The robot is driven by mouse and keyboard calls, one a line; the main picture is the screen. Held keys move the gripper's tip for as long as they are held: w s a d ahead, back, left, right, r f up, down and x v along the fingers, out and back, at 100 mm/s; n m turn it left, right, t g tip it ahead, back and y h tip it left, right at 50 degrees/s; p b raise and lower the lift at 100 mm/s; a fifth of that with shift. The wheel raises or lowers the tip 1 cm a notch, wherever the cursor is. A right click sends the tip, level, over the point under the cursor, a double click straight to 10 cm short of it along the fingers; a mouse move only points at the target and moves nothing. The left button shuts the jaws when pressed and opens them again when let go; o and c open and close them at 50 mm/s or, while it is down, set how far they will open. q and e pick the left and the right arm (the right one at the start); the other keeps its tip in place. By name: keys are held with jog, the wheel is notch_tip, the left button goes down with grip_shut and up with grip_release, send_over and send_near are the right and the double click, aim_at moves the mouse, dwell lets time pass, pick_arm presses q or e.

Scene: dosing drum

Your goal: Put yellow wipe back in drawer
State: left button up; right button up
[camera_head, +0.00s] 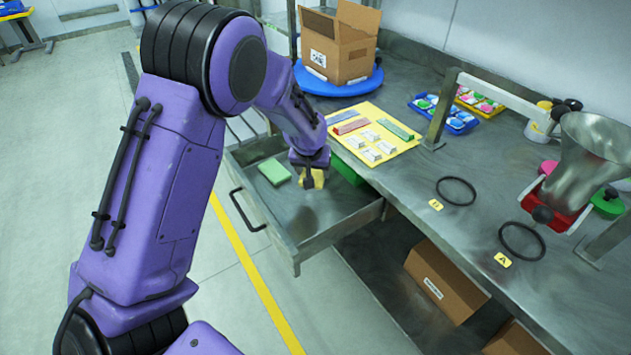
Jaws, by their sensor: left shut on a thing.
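The yellow wipe (318,180) is small and partly hidden in my left gripper (312,172). The gripper points down and is shut on it, over the inside of the open drawer. I cannot tell whether the wipe touches the drawer floor. The metal drawer (340,226) is pulled out from under the bench, with a dark handle (246,212) on its front. A green pad (274,172) lies in the drawer to the left of the gripper. My right gripper is not in view.
A green item (347,172) shows at the drawer's back by the bench edge. On the bench are a yellow mat (400,141) with packets, a cardboard box (340,50) on a blue turntable (338,86), black rings (456,191) and a metal funnel (592,150). Cartons (446,282) stand below.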

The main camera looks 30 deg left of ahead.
aim_at(314, 173)
pick_arm(q)
jog(key=w+f, duration=0.1)
jog(key=f, duration=0.1)
jog(key=w+a+f, duration=0.1)
jog(key=f, duration=0.1)
jog(key=w+a+f, duration=0.1)
jog(key=w, duration=0.1)
jog(key=shift+a+f, duration=0.2)
jog(key=shift+f, duration=0.2)
notch_tip(314, 173, down, 3)
jog(key=shift+r, duration=0.2)
jog(key=shift+w+f, duration=0.1)
jog(key=shift+f, duration=0.2)
jog(key=shift+f, duration=0.15)
jog(key=o, duration=0.9)
